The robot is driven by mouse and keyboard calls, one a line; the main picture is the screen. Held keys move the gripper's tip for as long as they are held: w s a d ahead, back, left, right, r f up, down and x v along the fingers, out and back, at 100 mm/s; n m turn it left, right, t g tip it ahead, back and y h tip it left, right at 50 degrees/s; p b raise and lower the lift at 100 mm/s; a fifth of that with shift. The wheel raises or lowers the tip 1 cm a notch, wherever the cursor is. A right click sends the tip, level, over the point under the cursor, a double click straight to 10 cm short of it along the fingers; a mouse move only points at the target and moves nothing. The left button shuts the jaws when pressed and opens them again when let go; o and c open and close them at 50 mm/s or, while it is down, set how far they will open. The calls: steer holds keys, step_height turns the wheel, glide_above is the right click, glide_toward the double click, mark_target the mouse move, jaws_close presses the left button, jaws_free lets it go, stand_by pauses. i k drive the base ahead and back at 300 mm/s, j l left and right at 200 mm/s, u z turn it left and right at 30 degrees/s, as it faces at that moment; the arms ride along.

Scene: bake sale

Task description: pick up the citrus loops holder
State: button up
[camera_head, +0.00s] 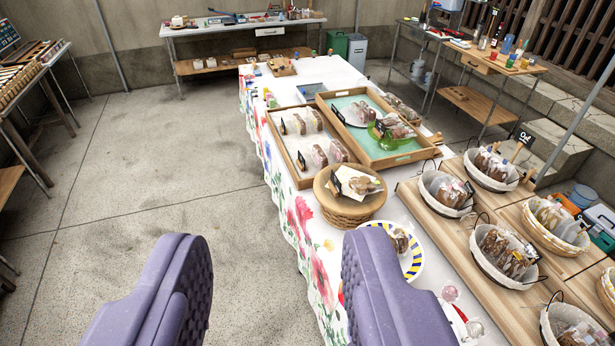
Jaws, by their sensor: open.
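No label for a citrus loops holder is readable, so I cannot tell for certain which thing it is. A round white plate with a yellow and blue patterned rim (413,268) lies on the flowered tablecloth, with a wrapped baked good on it. My right finger covers part of this plate in the picture. A lime-green round holder (388,142) with wrapped goods sits farther back in a wooden tray. My gripper (262,290) is open and empty, with two purple padded fingers wide apart at the bottom. Its left finger shows over the floor, its right over the table edge.
A round wooden stand (345,212) with wrapped goods is behind the plate. Two wooden trays (283,150) (422,152) stand beyond it. Several lined baskets (427,180) with wire handles crowd the wooden boards at right. The concrete floor (150,190) at left is clear.

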mark_target(331, 186)
steer(key=i+j, duration=0.2)
steer(key=i, duration=0.2)
steer(key=i+j, duration=0.2)
steer(key=i, duration=0.25)
steer(key=i+j, duration=0.2)
steer(key=i, duration=0.2)
steer(key=i+j+z, duration=0.1)
steer(key=i, duration=0.3)
steer(key=i+l, duration=0.3)
steer(key=i, duration=0.15)
steer(key=i+l, duration=0.3)
steer(key=i, duration=0.15)
